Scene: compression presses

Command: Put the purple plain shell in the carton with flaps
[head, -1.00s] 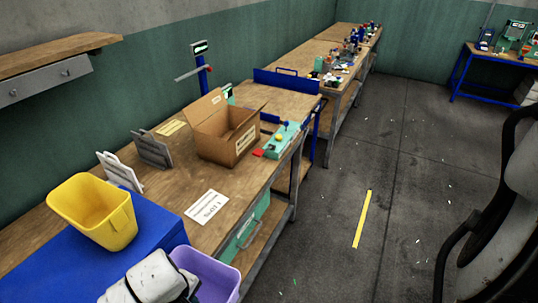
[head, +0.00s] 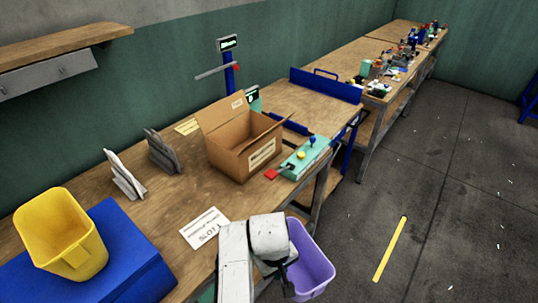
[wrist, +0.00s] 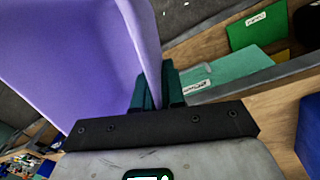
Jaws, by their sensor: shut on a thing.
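The purple plain shell (head: 312,262) is an open-topped bin held at the lower middle of the head view, off the front edge of the bench. My gripper (wrist: 158,88) is shut on its wall; in the head view my arm hides the fingers. The shell also fills the upper left of the wrist view (wrist: 65,60). The carton with flaps (head: 228,158) stands open on the bench beyond the shell, up and to the left, with its flaps spread. Its inside is partly visible and its floor is hidden.
A yellow bin (head: 60,235) stands on a blue block (head: 125,250) at the left. Grey racks (head: 163,152) and a paper sign (head: 203,228) lie between it and the carton. A green control box (head: 305,158) sits right of the carton.

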